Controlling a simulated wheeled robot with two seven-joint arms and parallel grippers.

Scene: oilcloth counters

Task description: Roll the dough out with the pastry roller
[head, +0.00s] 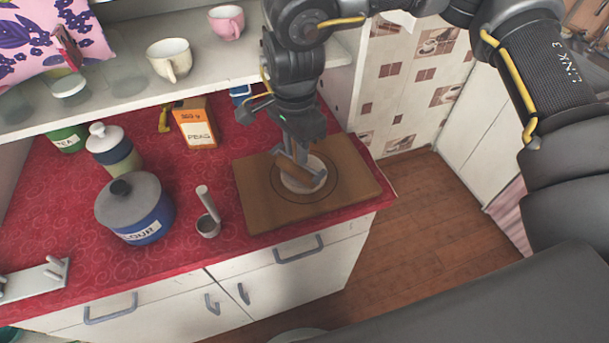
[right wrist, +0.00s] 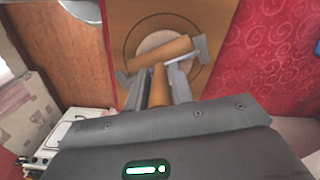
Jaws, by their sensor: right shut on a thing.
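The dough (head: 316,181) is a pale, flat round on the wooden board (head: 257,210), inside a dark circle marked on the board. The dough also shows in the right wrist view (right wrist: 154,41), partly hidden by the roller. My right gripper (head: 288,148) is above the board, shut on the handle of the pastry roller (head: 296,166). In the right wrist view, the roller's wooden cylinder (right wrist: 160,53) lies across the dough, and the handle is between my fingers (right wrist: 160,88). I cannot tell whether the cylinder presses on the dough. My left gripper is not in view.
A blue pot (head: 150,219) with a grey lid, a small metal scoop (head: 208,226) and an orange box (head: 195,124) stand left of the board on the red oilcloth (head: 60,235). A shelf with cups (head: 170,60) runs behind. The counter's front edge lies close to the board.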

